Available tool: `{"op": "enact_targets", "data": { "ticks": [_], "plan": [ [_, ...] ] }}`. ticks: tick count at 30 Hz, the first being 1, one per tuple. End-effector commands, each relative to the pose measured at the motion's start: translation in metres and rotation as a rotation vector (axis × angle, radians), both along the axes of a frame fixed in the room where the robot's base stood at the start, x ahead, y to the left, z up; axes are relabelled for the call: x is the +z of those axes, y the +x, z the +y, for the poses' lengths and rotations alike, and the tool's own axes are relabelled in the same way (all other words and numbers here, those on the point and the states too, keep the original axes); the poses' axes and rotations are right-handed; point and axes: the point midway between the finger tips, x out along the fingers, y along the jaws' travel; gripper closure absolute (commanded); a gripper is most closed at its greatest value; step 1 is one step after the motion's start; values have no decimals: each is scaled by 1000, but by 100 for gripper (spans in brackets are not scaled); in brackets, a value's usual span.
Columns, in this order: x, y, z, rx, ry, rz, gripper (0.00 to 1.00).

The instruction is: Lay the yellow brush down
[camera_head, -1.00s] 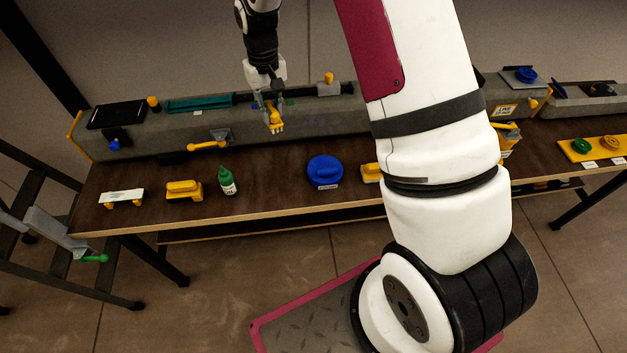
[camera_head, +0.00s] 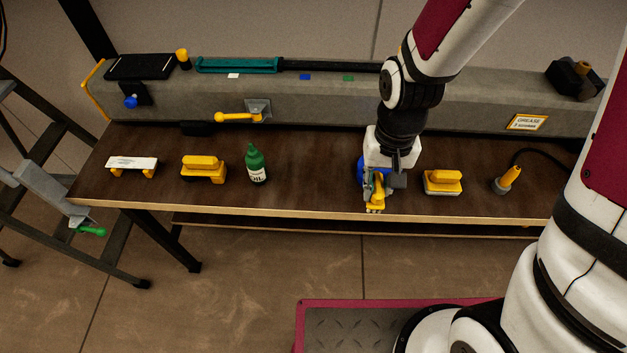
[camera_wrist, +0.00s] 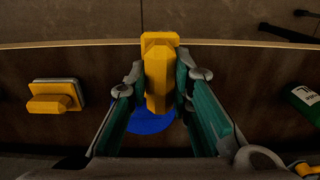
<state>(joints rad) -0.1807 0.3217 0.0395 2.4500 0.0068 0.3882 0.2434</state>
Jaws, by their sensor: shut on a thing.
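The yellow brush (camera_head: 376,197) is in my gripper (camera_head: 376,184), near the front edge of the table (camera_head: 310,205). In the wrist view the brush (camera_wrist: 158,60) stands between the two green-padded fingers of my gripper (camera_wrist: 158,84), which are shut on its sides. Its wide end points toward the table edge. A blue round thing (camera_wrist: 150,122) lies below and behind the brush. I cannot tell whether the brush touches the tabletop.
A yellow-handled block (camera_head: 443,181) is close on the right, with a yellow-handled tool (camera_head: 508,179) beyond. A green oil bottle (camera_head: 255,163), another yellow block (camera_head: 203,168) and a white-topped piece (camera_head: 132,163) stand left. Bare tabletop separates bottle and gripper. A grey beam runs behind.

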Motion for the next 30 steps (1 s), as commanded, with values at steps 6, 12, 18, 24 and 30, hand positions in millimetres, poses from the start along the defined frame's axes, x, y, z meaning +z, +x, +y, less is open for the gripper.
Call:
{"op": "enact_targets", "data": {
  "ticks": [6, 12, 18, 24, 30],
  "plan": [
    [-10, -6, 7, 0, 0, -1, 100],
    [-14, 18, 40, 3, 0, 0, 100],
    [-18, 48, 78, 1, 0, 0, 100],
    [-22, 72, 110, -1, -1, 1, 100],
    [-23, 81, 122, -2, 0, 0, 100]
  ]
}}
